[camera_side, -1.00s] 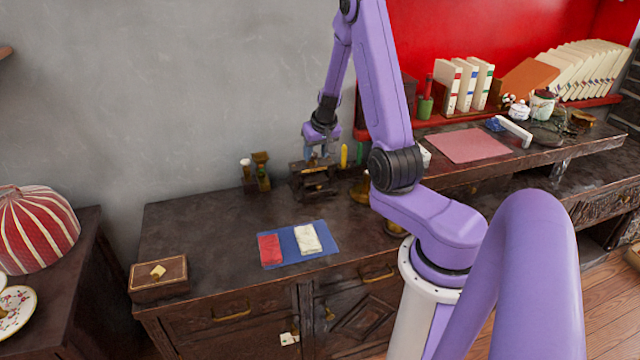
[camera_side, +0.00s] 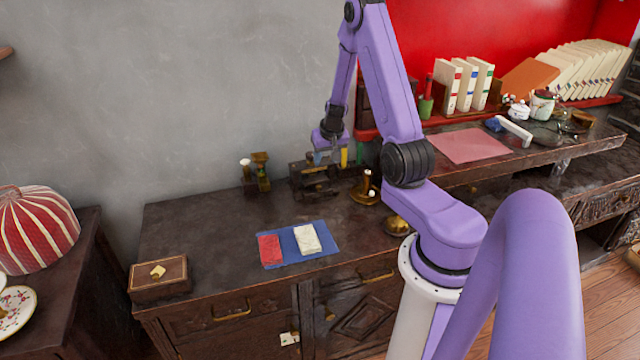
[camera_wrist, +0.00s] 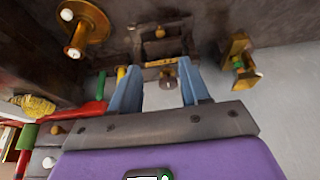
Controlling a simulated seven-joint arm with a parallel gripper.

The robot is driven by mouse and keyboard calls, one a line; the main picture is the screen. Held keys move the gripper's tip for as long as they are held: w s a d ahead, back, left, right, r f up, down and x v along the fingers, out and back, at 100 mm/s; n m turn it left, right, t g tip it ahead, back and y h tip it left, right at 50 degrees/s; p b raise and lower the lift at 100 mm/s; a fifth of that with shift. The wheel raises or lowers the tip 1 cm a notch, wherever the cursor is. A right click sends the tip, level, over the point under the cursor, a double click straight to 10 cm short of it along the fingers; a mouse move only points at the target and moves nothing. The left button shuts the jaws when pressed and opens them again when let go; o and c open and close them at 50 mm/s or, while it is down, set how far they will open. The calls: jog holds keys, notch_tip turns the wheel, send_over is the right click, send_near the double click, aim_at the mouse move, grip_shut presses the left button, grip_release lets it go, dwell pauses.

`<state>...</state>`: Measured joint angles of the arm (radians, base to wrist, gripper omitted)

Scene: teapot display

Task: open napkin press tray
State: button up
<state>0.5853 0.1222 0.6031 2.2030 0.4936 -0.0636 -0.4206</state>
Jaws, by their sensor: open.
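The napkin press (camera_side: 312,183), a small dark wooden block-like piece, stands at the back of the dark cabinet top near the grey wall. In the wrist view the press (camera_wrist: 162,46) shows a brass-coloured strip and a small round knob (camera_wrist: 168,77). My gripper (camera_side: 326,158) is over the press's right side in the side view. In the wrist view my gripper (camera_wrist: 160,88) has its two blue fingers apart, with the knob in the gap between them. I cannot tell how deep the knob lies between the fingers. The fingers look empty.
A brass candlestick (camera_side: 366,190) stands right of the press; a brass stand (camera_side: 262,171) stands left. Yellow and green upright items are close to the gripper. A blue mat (camera_side: 328,236) with red and white folded cloths lies in front.

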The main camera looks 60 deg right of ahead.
aim_at(319, 187)
jog(key=x, duration=1.4)
jog(key=shift+d+f, duration=0.1)
jog(key=shift+f, duration=0.3)
grip_shut()
